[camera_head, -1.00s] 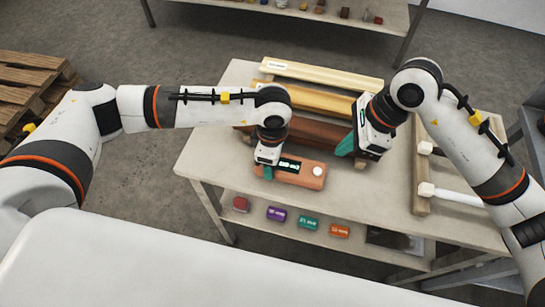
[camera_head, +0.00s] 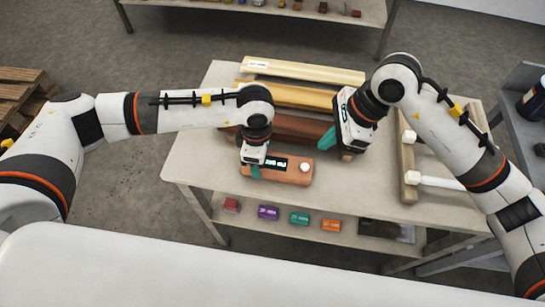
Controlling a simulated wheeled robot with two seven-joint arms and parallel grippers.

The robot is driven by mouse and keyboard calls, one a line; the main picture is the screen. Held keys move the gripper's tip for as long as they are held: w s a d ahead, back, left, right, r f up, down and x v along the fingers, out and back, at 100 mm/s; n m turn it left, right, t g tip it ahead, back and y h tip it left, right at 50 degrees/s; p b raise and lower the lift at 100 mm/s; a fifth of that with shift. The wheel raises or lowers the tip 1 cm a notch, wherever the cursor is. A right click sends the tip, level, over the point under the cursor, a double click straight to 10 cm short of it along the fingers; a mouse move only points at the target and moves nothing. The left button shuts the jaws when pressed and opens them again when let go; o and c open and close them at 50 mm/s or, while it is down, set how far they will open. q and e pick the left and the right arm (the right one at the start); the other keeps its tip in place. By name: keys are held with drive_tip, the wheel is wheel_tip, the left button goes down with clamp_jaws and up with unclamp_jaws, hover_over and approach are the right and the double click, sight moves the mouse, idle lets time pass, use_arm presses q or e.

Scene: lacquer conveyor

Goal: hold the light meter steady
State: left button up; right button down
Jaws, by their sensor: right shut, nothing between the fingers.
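The light meter (camera_head: 297,178) is an orange-brown box with a dark display showing green characters and a white round knob. It lies on the table near its front edge. My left gripper (camera_head: 254,172) points down at the meter's left end, with a teal fingertip over or against it. I cannot tell whether its fingers are open or whether it grips the meter. My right gripper (camera_head: 327,138) is shut and empty, its teal fingers pointing left above the dark brown wooden bar, behind and right of the meter.
Behind the meter lie a dark brown bar (camera_head: 290,127), a yellow bar (camera_head: 300,96) and a pale bar (camera_head: 320,73). A rack with white-ended rods (camera_head: 409,165) stands at the right. Small coloured blocks (camera_head: 299,218) sit on the lower shelf. The table's left front (camera_head: 205,165) is clear.

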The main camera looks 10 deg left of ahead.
sight(305, 167)
drive_tip(key=n+t+y, duration=0.1)
drive_tip(key=a+r+n+t+y, duration=0.1)
drive_tip(key=s+a+n+t+y, duration=0.1)
drive_tip(key=y, duration=0.1)
drive_tip(key=shift+a+r, duration=0.2)
drive_tip(key=shift+r, duration=0.15)
drive_tip(key=shift+f, duration=4.45)
drive_tip(key=shift+f, duration=0.1)
drive_tip(key=shift+f, duration=0.3)
